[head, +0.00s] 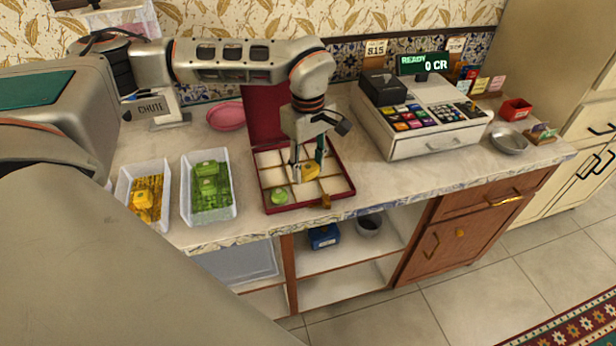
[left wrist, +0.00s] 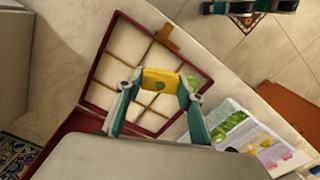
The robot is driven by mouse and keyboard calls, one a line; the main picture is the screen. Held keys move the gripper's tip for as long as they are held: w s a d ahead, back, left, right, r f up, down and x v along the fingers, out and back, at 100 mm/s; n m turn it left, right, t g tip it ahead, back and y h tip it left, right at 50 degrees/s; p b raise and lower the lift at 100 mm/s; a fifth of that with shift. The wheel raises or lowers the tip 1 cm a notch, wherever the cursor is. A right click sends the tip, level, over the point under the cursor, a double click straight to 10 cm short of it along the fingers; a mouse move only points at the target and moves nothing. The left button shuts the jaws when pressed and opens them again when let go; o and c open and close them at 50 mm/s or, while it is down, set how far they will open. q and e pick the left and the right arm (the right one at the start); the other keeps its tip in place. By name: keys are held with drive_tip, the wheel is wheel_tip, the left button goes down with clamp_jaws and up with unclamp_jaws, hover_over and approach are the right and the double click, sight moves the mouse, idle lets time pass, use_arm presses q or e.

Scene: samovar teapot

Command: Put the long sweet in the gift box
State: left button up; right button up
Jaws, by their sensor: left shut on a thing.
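The gift box (head: 343,193) is dark red and open, with pale compartments and its lid standing up at the back. It also shows in the left wrist view (left wrist: 93,98). My left gripper (head: 308,176) points down over the box. In the left wrist view its teal fingers (left wrist: 160,88) are shut on a yellow sweet (left wrist: 160,80), which also shows in the head view (head: 311,171). Whether the sweet touches the box floor, I cannot tell. A green sweet (head: 279,197) lies in the front left compartment. What looks like my right gripper (left wrist: 249,7) is cut off at the wrist view's top.
Left of the box stand a tray of green sweets (head: 209,215) and a tray of yellow sweets (head: 147,220). A pink dish (head: 226,116) is behind them. A cash register (head: 425,120) stands to the right. Bare counter lies between box and register.

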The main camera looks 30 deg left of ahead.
sight(308, 179)
use_arm(q)
drive_tip(key=shift+f, duration=2)
drive_tip(key=shift+f, duration=0.15)
drive_tip(key=shift+f, duration=0.35)
drive_tip(key=shift+f, duration=0.1)
drive_tip(key=o, duration=1)
